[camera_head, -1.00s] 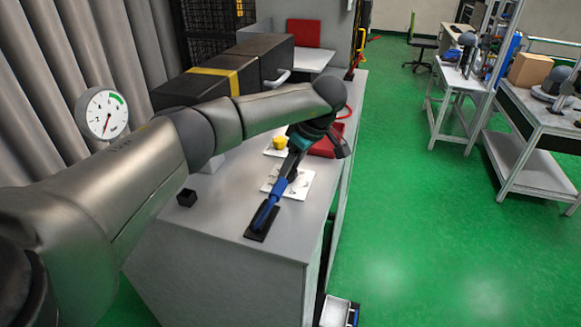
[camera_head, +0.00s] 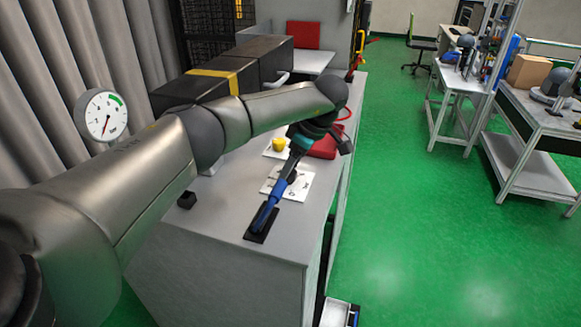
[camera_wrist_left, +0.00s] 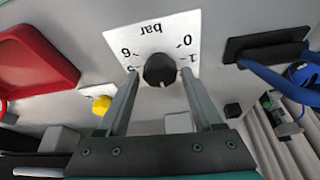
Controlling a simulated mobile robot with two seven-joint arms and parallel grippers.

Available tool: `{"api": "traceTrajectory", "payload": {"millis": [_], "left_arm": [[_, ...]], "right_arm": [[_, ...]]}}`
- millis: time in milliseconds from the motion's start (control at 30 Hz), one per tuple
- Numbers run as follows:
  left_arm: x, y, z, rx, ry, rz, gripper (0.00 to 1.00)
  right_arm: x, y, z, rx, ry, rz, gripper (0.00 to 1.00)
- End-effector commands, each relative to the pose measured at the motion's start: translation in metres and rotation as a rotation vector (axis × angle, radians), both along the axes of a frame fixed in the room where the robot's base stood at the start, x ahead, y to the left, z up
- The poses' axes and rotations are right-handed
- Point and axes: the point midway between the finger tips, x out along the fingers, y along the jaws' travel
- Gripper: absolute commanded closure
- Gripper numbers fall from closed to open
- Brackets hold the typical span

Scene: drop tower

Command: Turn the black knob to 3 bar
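The black knob (camera_wrist_left: 160,70) sits on a white scale plate (camera_wrist_left: 120,42) marked "bar", upside down in the left wrist view, with 0, 1, 5 and 6 readable. The rest of the scale is hidden by the knob and fingers. A small pale mark shows on the knob's lower edge in that view. My left gripper (camera_wrist_left: 161,76) is open, one finger on each side of the knob; I cannot tell whether they touch it. In the head view, my left gripper (camera_head: 291,171) is over the plate (camera_head: 303,190) and hides most of the knob. My right gripper is not in view.
A round gauge (camera_head: 103,115) with a red needle pointing down stands at the left. A blue-handled lever (camera_head: 265,216) is close to the plate. A yellow button (camera_head: 279,144), a red tray (camera_head: 322,148) and a small black block (camera_head: 187,199) are on the grey bench (camera_head: 225,215).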

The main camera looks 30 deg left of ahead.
Motion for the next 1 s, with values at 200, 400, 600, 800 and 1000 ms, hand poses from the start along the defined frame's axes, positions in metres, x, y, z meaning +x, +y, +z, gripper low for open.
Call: {"api": "traceTrajectory", "payload": {"millis": [200,400,600,800,1000], "left_arm": [[0.0,0.0,-0.001,-0.001,0.001,-0.001,0.16],[0.0,-0.001,0.001,-0.001,0.002,-0.001,0.16],[0.002,-0.011,0.023,-0.002,-0.003,-0.004,0.16],[0.004,-0.029,0.067,-0.001,-0.005,-0.004,0.16],[0.005,-0.046,0.109,-0.001,-0.003,-0.001,0.16]], "right_arm": [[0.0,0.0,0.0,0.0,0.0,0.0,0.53],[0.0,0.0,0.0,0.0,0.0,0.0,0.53],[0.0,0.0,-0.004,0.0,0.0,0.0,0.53],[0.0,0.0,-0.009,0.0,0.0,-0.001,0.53],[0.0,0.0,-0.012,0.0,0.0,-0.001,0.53]]}}
